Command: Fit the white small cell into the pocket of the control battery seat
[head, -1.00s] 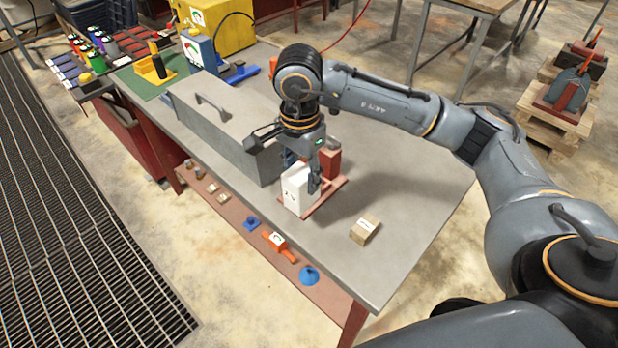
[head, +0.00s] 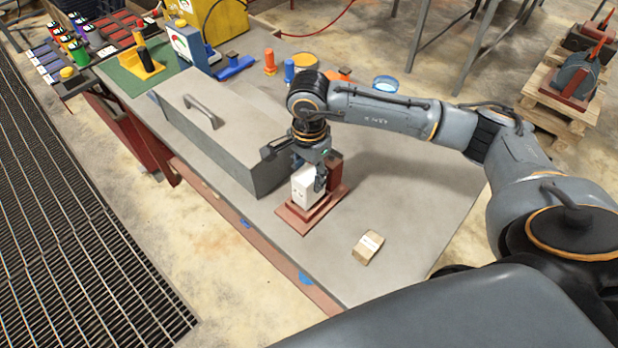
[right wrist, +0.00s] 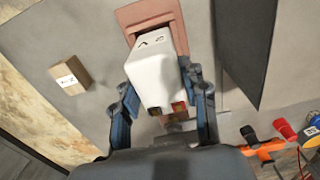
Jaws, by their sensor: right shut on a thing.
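The white small cell (head: 306,188) is upright in my right gripper (head: 309,178), over the reddish-brown control battery seat (head: 291,218) on the grey bench. In the right wrist view the white cell (right wrist: 160,65) sits between the two fingers of the right gripper (right wrist: 164,98), which is shut on it. The seat (right wrist: 136,14) shows behind the cell, with part of a recess edge visible. The cell hides most of the pocket, and I cannot tell whether its lower end is inside. My left gripper is out of view.
A dark red block (head: 334,167) stands behind the cell. A long grey box with a handle (head: 225,135) is close on the left. A small cardboard box (head: 368,247) lies at the front right. The bench's right part (head: 420,185) is clear.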

